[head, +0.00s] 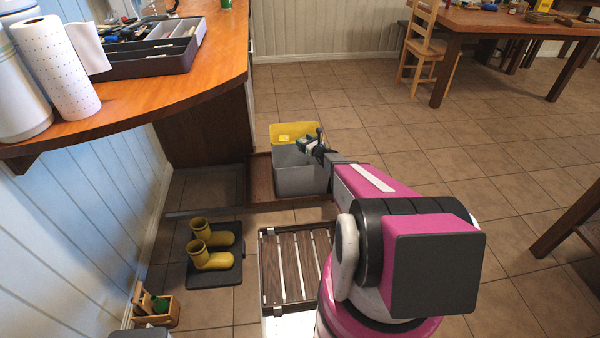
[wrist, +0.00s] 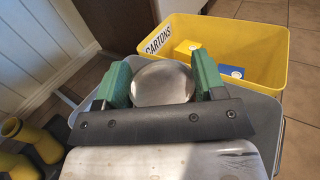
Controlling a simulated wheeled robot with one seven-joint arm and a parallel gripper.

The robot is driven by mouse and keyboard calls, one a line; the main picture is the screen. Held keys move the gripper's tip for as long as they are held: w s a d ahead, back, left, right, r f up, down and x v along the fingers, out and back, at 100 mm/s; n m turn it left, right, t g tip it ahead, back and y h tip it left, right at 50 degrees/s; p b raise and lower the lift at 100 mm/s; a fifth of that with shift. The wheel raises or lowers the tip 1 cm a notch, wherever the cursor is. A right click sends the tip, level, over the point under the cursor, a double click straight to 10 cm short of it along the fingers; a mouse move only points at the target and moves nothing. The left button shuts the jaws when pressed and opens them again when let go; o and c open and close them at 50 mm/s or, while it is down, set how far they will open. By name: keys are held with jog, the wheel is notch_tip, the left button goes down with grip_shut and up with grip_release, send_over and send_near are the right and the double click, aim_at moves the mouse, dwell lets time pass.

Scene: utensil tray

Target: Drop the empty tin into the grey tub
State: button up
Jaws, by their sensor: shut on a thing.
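My gripper (head: 308,144) is over the grey tub (head: 296,182), at the end of my outstretched arm. In the wrist view, the green fingers of my gripper (wrist: 163,78) are shut on a round silvery tin (wrist: 162,86), its round face towards the camera. The grey tub (wrist: 262,112) shows below and around the gripper in that view. The tin is above the tub, and the gripper hides much of the tub's inside. I cannot make out the tin clearly in the head view.
A yellow tub (head: 292,130) labelled CARTONS stands directly behind the grey one, with blue and yellow cartons (wrist: 230,71) inside. Yellow boots (head: 212,258) stand on a dark mat at left. A wooden counter (head: 150,95) with a utensil tray (head: 135,67) is at upper left.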

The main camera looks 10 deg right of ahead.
jog(key=shift+f, duration=2.3)
jog(key=o, duration=1)
jog(key=shift+o, duration=0.2)
jog(key=shift+r, duration=0.1)
jog(key=shift+r, duration=0.35)
jog(key=r, duration=0.2)
jog(key=a+r, duration=0.1)
jog(key=r, duration=0.1)
jog(key=shift+s, duration=0.4)
jog(key=s+a+r, duration=0.5)
jog(key=a+r, duration=0.1)
jog(key=a, duration=0.3)
jog(key=shift+s, duration=0.1)
